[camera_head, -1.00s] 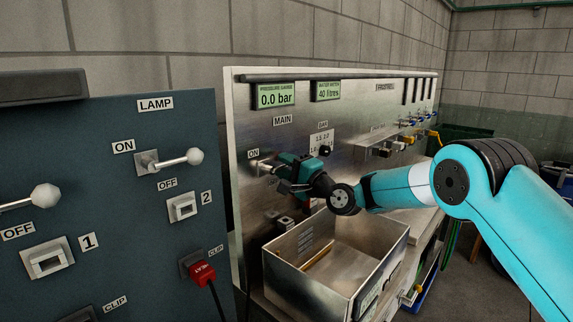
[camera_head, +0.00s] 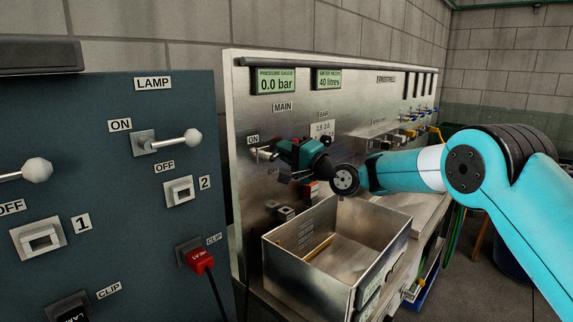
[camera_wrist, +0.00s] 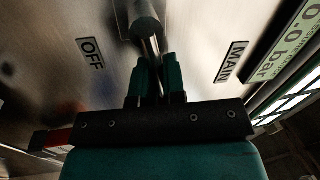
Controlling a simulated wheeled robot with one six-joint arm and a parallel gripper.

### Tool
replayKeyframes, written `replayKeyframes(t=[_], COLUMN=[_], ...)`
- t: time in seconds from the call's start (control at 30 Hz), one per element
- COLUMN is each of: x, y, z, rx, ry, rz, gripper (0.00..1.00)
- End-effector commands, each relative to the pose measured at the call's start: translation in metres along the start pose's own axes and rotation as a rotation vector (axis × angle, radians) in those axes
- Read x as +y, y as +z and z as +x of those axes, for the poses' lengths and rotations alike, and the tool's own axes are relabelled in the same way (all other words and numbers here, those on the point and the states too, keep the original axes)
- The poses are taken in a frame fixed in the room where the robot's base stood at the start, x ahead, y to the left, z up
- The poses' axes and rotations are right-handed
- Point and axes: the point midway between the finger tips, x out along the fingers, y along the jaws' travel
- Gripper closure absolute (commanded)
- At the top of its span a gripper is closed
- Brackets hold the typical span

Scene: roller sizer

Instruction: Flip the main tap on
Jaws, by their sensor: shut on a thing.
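The main tap (camera_head: 258,153) is a metal lever on the steel panel, under the MAIN label and beside the ON label. In the wrist view, the tap's lever (camera_wrist: 144,24) runs from a round metal end down between my teal jaws. My gripper (camera_head: 280,154) is shut on that lever; its fingertips show in the wrist view (camera_wrist: 154,72). The gripper hides part of the tap and its OFF label in the head view. The pressure gauge (camera_head: 274,81) reads 0.0 bar.
A water meter (camera_head: 328,79) reads 40 litres. An open metal box (camera_head: 309,284) stands below my gripper, with a thin yellowish stick inside. At the left is a dark panel (camera_head: 118,200) with white-knobbed levers, including the LAMP lever. Several small taps line the steel panel's far right.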

Motion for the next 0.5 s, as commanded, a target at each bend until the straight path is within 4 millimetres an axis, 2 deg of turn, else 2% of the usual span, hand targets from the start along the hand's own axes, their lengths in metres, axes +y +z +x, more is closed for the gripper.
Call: replayKeyframes(t=[0.07, 0.5], x=[0.004, -0.017], y=[0.001, 0.006], z=[-0.001, 0.003], rx=[-0.012, -0.093], ry=[-0.003, -0.003], rz=[-0.067, -0.476], gripper=[1.0, 1.0])
